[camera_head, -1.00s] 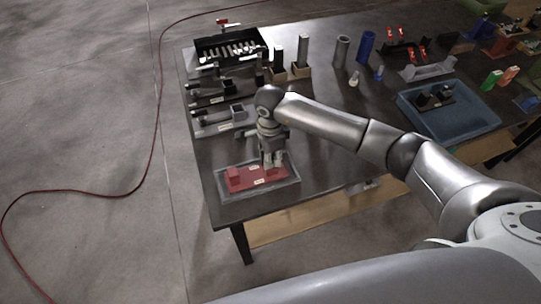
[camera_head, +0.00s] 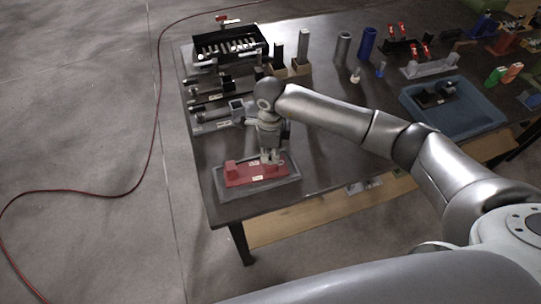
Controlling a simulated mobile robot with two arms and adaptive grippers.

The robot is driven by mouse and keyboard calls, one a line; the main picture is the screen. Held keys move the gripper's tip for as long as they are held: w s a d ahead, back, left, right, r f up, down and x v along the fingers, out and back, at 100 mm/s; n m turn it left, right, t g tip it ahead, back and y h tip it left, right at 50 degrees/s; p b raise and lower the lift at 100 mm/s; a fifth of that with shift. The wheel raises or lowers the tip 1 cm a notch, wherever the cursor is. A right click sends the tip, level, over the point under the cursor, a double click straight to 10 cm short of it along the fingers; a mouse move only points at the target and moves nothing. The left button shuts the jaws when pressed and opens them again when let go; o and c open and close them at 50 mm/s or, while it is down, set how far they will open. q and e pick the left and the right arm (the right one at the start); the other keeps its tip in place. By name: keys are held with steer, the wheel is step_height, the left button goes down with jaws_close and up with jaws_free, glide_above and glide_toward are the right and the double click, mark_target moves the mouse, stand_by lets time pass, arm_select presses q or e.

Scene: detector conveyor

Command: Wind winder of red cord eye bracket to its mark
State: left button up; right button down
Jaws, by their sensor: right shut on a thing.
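The red cord eye bracket (camera_head: 243,177) lies flat on a grey tray (camera_head: 226,194) at the near left corner of the table. It has a raised block at its left end and small white labels. My right gripper (camera_head: 271,161) points down over the right part of the bracket. It is shut on the winder, which is mostly hidden between and behind the fingers. The mark cannot be made out at this size. My left gripper is not in view.
Grey and black brackets (camera_head: 211,116) stand behind on the table's left side, close to my right wrist. A black rack (camera_head: 203,48) is at the back. A blue bin (camera_head: 478,118) is at right. The table's front edge is close to the tray.

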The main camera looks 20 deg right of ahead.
mark_target(270, 155)
steer(key=shift+m+b, duration=1.05)
steer(key=shift+m, duration=1.55)
steer(key=shift+m+b, duration=1.2)
steer(key=shift+m, duration=1)
stand_by(1.0)
stand_by(0.8)
steer(key=c, duration=1.5)
jaws_free()
steer(key=shift+c, duration=0.2)
steer(key=shift+r, duration=0.15)
step_height(270, 155, up, 12)
